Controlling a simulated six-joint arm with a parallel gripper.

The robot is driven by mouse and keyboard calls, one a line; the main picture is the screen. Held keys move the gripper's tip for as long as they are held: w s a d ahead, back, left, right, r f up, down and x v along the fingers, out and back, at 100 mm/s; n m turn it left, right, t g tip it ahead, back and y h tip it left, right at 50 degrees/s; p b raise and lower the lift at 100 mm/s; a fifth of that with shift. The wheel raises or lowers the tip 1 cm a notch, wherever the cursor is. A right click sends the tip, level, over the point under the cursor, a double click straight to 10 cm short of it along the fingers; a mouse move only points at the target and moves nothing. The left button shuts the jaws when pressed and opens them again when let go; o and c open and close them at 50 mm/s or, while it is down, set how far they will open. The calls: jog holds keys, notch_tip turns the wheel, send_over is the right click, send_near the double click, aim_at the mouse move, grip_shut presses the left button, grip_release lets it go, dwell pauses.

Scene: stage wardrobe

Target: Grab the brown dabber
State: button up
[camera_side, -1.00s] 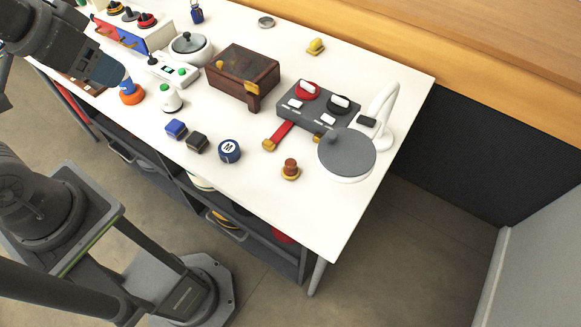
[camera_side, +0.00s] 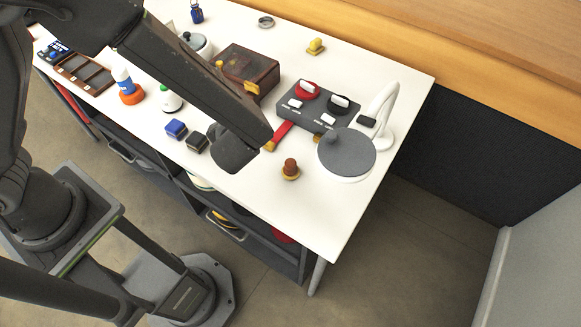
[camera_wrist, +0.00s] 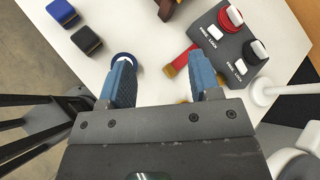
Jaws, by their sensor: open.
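The brown dabber (camera_side: 290,168), a small brown knob on a yellowish base, stands upright near the table's front edge in the side view. My gripper (camera_wrist: 160,62) is open and empty, its two blue fingers apart in the wrist view. In the side view my arm's dark end hangs left of the dabber, apart from it, and the fingers cannot be made out. In the wrist view a yellowish edge, perhaps the dabber's base, shows low between the fingers; the gripper body hides the rest.
A red bar with a yellow end (camera_wrist: 170,70) lies just beyond the fingers. A grey control box (camera_side: 318,106) and a white lamp (camera_side: 348,178) stand right. A blue round item (camera_wrist: 122,56) is partly behind the left finger. Blue (camera_side: 176,129) and black (camera_side: 197,141) blocks lie left.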

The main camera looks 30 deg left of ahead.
aim_at(292, 161)
jog(key=d+f+m+t+h, duration=0.1)
jog(key=d+f+m, duration=0.2)
jog(key=f, duration=0.1)
jog(key=d+f+m+t+h, duration=0.1)
jog(key=d+f+m+h, duration=0.1)
jog(key=d+f+m, duration=0.1)
jog(key=d+f+m+t+h, duration=0.1)
jog(key=d+f+m+t, duration=0.1)
jog(key=d+f+m, duration=0.2)
jog(key=shift+s+d+f, duration=0.1)
jog(key=shift+s+f, duration=0.2)
jog(key=shift+w+d+f+m+h, duration=0.1)
jog(key=shift+d+f+m+h, duration=0.05)
jog(key=shift+f+m+h, duration=0.15)
jog(key=shift+w+f+t, duration=0.15)
jog(key=shift+w+t, duration=0.15)
jog(key=x, duration=0.6)
jog(key=shift+w+f, duration=0.1)
jog(key=shift+w, duration=0.1)
jog(key=shift+c, duration=0.4)
jog(key=c, duration=0.9)
